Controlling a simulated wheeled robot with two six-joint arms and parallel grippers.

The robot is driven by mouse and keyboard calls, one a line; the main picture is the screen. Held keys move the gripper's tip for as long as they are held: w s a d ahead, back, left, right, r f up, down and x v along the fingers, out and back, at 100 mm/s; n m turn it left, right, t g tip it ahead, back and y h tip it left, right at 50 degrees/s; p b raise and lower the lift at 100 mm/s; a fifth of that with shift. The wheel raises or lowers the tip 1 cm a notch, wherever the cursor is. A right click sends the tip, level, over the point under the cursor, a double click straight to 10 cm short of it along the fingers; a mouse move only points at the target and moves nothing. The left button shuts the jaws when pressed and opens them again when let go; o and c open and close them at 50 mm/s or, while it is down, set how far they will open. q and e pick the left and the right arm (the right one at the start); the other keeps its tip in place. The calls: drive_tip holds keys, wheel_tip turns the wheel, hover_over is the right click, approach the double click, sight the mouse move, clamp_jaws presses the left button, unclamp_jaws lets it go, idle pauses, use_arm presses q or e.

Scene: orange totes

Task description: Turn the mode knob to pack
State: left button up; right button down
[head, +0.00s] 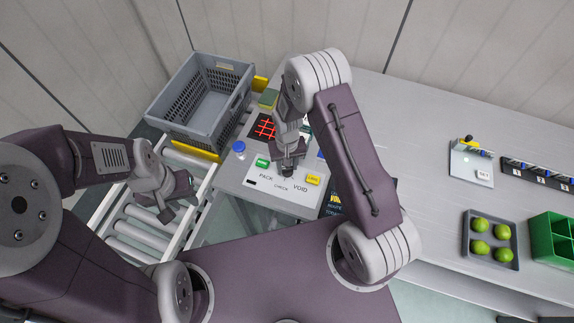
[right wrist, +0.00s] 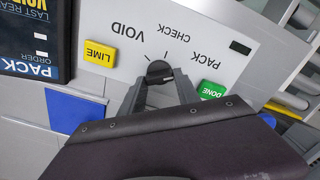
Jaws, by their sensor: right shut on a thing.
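The black mode knob (right wrist: 160,72) sits on a white panel (right wrist: 215,30) marked PACK, CHECK and VOID, with short tick lines around it. My right gripper (head: 288,171) points down at this panel (head: 275,195). In the right wrist view its two fingers (right wrist: 157,88) are closed on the knob's sides. Which label the knob points to I cannot tell. In the head view the gripper mostly covers the knob. My left gripper (head: 180,200) is over the roller conveyor, away from the panel, with its fingers apart and empty.
A green DONE button (head: 262,162) and a yellow LIME button (head: 313,180) flank the knob. A grey crate (head: 190,125) stands on the roller conveyor (head: 125,235). A tray of limes (head: 491,262) and a green box (head: 552,235) are far right.

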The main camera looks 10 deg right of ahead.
drive_tip(key=shift+w+r+m, duration=0.2)
drive_tip(key=shift+w+m, duration=0.1)
drive_tip(key=shift+m, duration=0.1)
drive_tip(key=c, duration=1.1)
unclamp_jaws()
drive_tip(key=shift+o, duration=1.1)
drive_tip(key=shift+s+f, duration=0.1)
drive_tip(key=shift+s, duration=0.05)
wheel_tip(320, 180, up, 9)
drive_tip(key=b, duration=0.1)
drive_tip(key=shift+b, duration=0.35)
